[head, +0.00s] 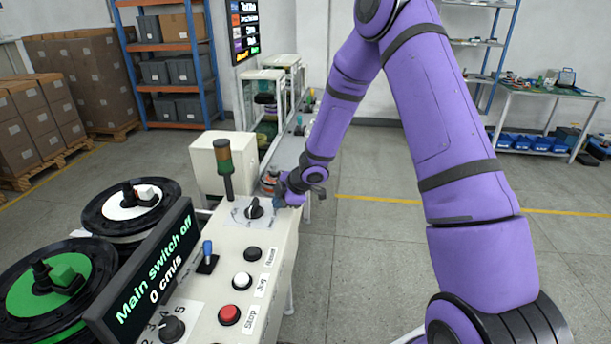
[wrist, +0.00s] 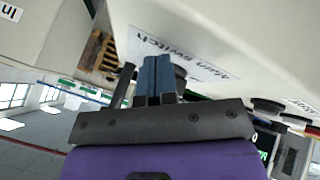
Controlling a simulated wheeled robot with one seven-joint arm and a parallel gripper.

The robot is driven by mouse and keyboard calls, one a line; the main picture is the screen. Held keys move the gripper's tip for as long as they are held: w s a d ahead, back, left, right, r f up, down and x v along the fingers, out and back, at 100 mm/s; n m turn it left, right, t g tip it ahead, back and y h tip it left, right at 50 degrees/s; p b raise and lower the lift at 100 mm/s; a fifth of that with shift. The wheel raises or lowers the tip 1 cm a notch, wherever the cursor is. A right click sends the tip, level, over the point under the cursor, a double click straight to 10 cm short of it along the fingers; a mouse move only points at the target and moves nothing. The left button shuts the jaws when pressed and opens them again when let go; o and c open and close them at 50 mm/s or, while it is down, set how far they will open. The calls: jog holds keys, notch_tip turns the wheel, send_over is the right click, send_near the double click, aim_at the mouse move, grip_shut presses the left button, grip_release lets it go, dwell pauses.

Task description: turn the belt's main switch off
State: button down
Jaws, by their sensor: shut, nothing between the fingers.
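The main switch is a black rotary knob (head: 254,208) on a pale label plate at the far end of the white control panel. The display (head: 150,278) reads "Main switch off" and "0 cm/s". My gripper (head: 283,190) is just right of the knob in the head view, at the panel's edge. In the wrist view its two blue fingers (wrist: 156,68) are together with nothing between them. They partly hide the dark knob (wrist: 181,80) and stand close in front of the "Main switch" label (wrist: 190,55). I cannot tell whether they touch the knob.
The panel also carries a blue-tipped lever (head: 207,255), a black button (head: 253,254), a white button (head: 242,280), a red stop button (head: 229,315) and a speed knob (head: 171,328). A signal lamp post (head: 225,168) stands behind the switch. Open floor lies right.

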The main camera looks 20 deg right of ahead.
jog(key=d+r, duration=0.6)
jog(key=r, duration=0.2)
jog(key=shift+w, duration=0.3)
jog(key=shift+d, duration=0.1)
notch_tip(320, 180, up, 13)
jog(key=s+d+m+t+h, duration=0.2)
jog(key=d+m+t+h, duration=0.1)
jog(key=m+h, duration=0.1)
jog(key=s+d+r+m+h, duration=0.2)
jog(key=s+r+m+h, duration=0.3)
jog(key=s+r, duration=0.5)
jog(key=s+a+r+m+g+y, duration=0.1)
jog(key=s+a+m, duration=0.1)
jog(key=s, duration=0.7)
jog(key=s+a+r+m+g+y, duration=0.1)
jog(key=s+m, duration=0.3)
jog(key=s, duration=0.5)
jog(key=s+a+r+m+g+y, duration=0.1)
jog(key=s+a+r+m, duration=0.1)
jog(key=s, duration=0.7)
jog(key=shift+s+a+m+y, duration=0.3)
jog(key=shift+a+m+y, duration=0.1)
jog(key=shift+a, duration=0.2)
